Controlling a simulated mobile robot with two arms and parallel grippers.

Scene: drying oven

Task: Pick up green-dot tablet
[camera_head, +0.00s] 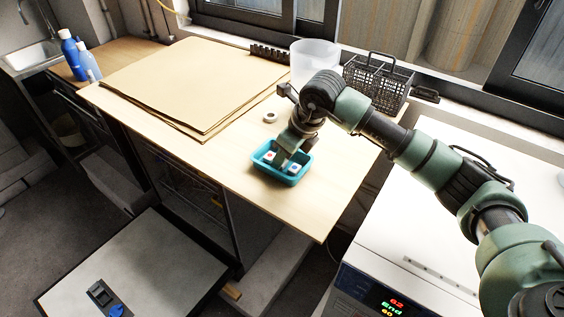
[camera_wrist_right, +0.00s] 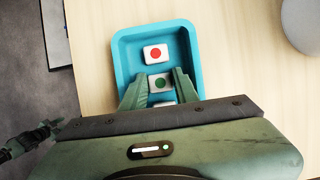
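The green-dot tablet (camera_wrist_right: 160,82) is a small white block with a green dot, lying in a blue tray (camera_wrist_right: 123,60) between a red-dot tablet (camera_wrist_right: 155,53) and another, partly hidden white tablet (camera_wrist_right: 163,103). The tray (camera_head: 264,165) is near the table's front edge in the head view. My right gripper (camera_wrist_right: 162,76) reaches down into the tray. Its fingers are apart, one on each side of the green-dot tablet, with narrow gaps showing. A dark green part, apparently of my left arm, shows at the left of the wrist view; its finger state is unclear.
Brown sheets (camera_head: 190,80) cover the table's left half. A white ring-shaped item (camera_head: 270,117), a translucent beaker (camera_head: 314,60) and a black wire basket (camera_head: 376,82) stand behind the tray. A white oven (camera_head: 410,262) is at the right. Bare wood surrounds the tray.

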